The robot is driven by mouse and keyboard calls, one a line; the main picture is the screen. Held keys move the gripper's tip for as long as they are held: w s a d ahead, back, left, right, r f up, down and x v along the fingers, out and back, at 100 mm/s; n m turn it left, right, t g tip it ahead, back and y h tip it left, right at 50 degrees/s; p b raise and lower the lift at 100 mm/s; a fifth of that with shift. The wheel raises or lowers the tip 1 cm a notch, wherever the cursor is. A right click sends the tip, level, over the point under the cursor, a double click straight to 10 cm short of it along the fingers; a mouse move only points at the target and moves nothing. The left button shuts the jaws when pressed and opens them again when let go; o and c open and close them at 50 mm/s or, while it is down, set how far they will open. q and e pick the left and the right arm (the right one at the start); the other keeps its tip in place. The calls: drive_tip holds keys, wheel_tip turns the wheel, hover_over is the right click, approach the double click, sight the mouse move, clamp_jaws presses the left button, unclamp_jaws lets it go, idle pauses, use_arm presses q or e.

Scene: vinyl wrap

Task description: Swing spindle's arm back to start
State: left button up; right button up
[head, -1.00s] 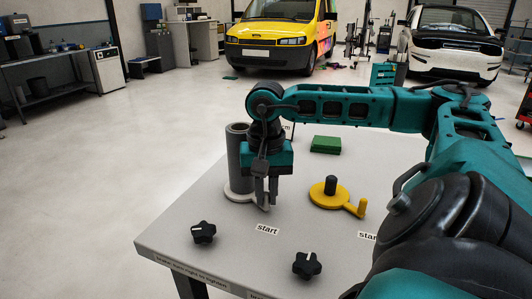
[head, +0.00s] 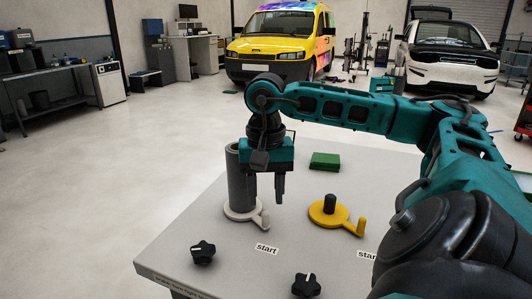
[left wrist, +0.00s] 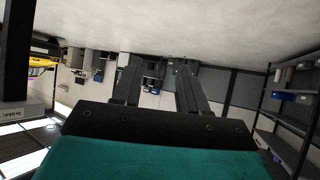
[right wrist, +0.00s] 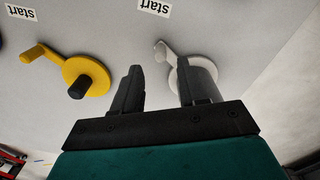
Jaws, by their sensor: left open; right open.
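The grey spindle is a tall dark grey cylinder (head: 238,180) on a pale disc with a short arm (head: 265,221). That arm points toward the front right, near a "start" label (head: 266,249). The yellow spindle (head: 322,214) has a black post, and its arm ends in a yellow peg (head: 361,226). My right gripper (head: 266,195) is open and empty above the pale disc and arm. In the right wrist view the grey spindle's arm (right wrist: 162,50) shows beyond the fingertips, apart from them. My left gripper (left wrist: 159,78) is open and empty, facing the room.
Two black star knobs (head: 203,252) (head: 306,285) sit at the table's front. A green block (head: 325,160) lies farther back. Another "start" label (head: 367,255) is partly hidden by my right arm. The table (head: 185,230) is clear between these things. A yellow van (head: 268,48) stands far behind.

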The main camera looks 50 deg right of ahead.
use_arm(q)
drive_tip(key=shift+s+a+r+y+p, duration=0.15)
drive_tip(key=shift+s+a+p, duration=0.1)
drive_tip(key=shift+a+p, duration=0.25)
drive_tip(key=shift+s+a+r+y+p, duration=0.15)
drive_tip(key=shift+s+a+p, duration=0.1)
drive_tip(key=shift+p, duration=0.35)
use_arm(e)
wheel_tip(320, 180, up, 8)
use_arm(q)
drive_tip(key=shift+w+d, duration=0.1)
